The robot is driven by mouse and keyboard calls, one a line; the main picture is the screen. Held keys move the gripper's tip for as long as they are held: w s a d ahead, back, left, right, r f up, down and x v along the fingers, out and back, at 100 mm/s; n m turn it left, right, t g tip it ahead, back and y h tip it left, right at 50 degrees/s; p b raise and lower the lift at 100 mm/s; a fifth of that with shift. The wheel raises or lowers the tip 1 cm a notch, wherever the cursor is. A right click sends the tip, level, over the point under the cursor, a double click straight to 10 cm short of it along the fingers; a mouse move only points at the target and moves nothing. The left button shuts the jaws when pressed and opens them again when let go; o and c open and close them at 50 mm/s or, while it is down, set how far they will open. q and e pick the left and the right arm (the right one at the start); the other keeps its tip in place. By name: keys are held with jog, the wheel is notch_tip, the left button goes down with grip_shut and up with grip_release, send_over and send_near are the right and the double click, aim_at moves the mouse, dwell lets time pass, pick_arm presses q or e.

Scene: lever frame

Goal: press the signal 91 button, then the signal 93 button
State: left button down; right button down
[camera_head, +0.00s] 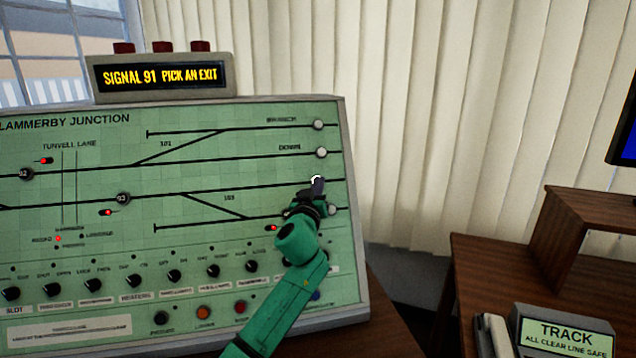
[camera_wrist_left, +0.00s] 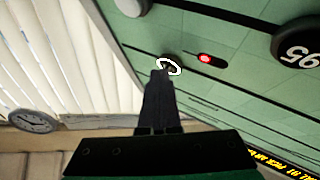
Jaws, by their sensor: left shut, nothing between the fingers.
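The signal 93 button (camera_head: 123,198) is a dark round knob marked 93 on the sloping green panel (camera_head: 90,232), left of centre in the head view. No number 91 can be read on any button. A button with a white lit ring (camera_head: 316,180) sits near the panel's right edge; it also shows in the wrist view (camera_wrist_left: 169,66). My left gripper (camera_head: 317,188) is shut and empty, its tip at this ringed button and partly covering it. I cannot tell whether it touches. The display (camera_head: 160,75) reads "SIGNAL 91 PICK AN EXIT". My right gripper is out of view.
Pale round buttons (camera_head: 320,153) stand above the ringed one. A button marked 95 (camera_wrist_left: 297,46) shows in the wrist view. Button 92 (camera_head: 25,174) is at the far left. Dark knobs (camera_head: 174,276) line the lower panel. A wooden desk (camera_head: 500,262) stands at right.

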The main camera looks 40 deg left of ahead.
pick_arm(q)
jog(key=shift+s+d+r+p, duration=0.35)
jog(key=shift+s+d+p, duration=0.1)
jog(key=shift+d, duration=0.15)
jog(key=s+d+r+p, duration=0.2)
jog(key=d, duration=0.1)
jog(key=shift+s+d+r, duration=0.15)
jog(key=shift+s+d, duration=0.1)
dwell(2.4)
